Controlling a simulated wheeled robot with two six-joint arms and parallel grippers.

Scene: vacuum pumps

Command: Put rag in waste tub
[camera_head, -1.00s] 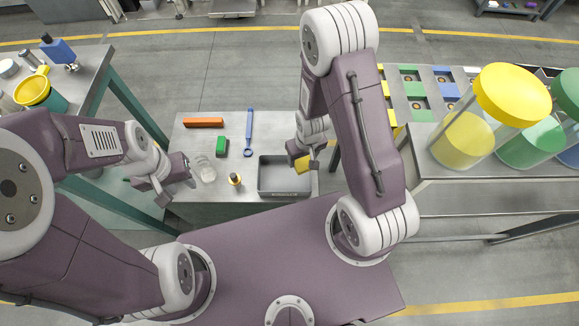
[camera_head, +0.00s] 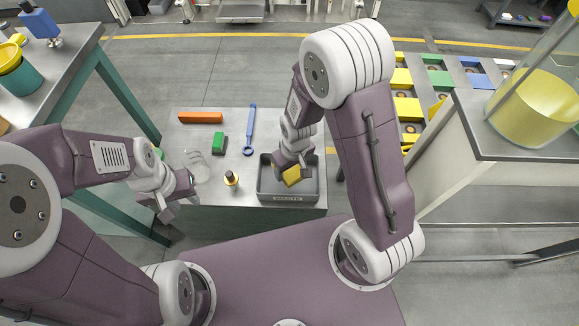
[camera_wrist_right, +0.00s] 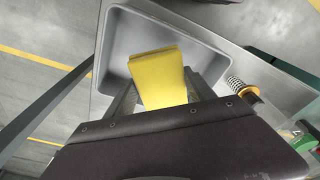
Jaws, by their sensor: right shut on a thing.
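A yellow folded rag (camera_head: 292,176) is held in my right gripper (camera_head: 288,172), over the grey open tub (camera_head: 268,192) on the small table. The right wrist view shows the rag (camera_wrist_right: 160,78) between the two fingers, with the grey tub (camera_wrist_right: 122,28) around it; I cannot tell whether the rag touches the tub floor. The tub's front label is too small to read. My left gripper (camera_head: 178,204) is open and empty by the table's left edge, apart from the tub.
Benches stand left and right; a large yellow-filled container (camera_head: 535,108) is on the right one.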

